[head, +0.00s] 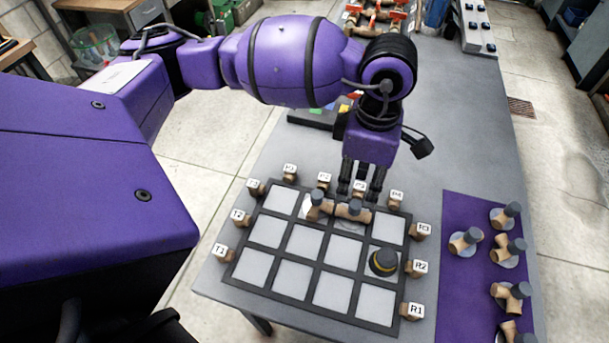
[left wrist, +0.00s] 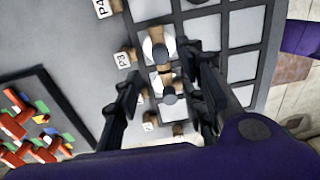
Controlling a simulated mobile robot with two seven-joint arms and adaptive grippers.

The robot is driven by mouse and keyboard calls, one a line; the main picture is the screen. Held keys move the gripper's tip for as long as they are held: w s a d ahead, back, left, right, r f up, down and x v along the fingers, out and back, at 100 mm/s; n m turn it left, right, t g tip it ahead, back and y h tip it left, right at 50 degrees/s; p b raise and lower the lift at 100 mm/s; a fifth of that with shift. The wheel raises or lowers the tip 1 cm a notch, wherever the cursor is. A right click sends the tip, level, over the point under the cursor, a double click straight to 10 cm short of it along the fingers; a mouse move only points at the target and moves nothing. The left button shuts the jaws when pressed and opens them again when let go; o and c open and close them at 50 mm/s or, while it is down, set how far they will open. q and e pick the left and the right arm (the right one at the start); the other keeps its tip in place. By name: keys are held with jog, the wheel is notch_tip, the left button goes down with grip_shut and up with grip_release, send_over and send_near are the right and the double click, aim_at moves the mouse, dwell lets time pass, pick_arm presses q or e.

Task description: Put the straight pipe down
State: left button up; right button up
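Two copper-coloured pipe pieces with grey ends sit side by side in the far row of the grid board (head: 299,264). One pipe piece (head: 318,206) is near label P2, the other (head: 352,211) near label P3. I cannot tell for sure which is the straight pipe. My left gripper (head: 360,193) points down just behind them. In the left wrist view my left gripper (left wrist: 163,72) has its fingers spread, with pipe pieces (left wrist: 166,84) showing between them and gaps on both sides. My right gripper is not in view.
Labelled copper fittings line the board's edges. A purple mat (head: 462,290) at the right holds several pipe fittings. Several board squares are empty. A tray of coloured parts (left wrist: 35,120) lies beside the board.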

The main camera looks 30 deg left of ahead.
pick_arm(q)
jog(key=shift+r, duration=1.3)
dwell(0.4)
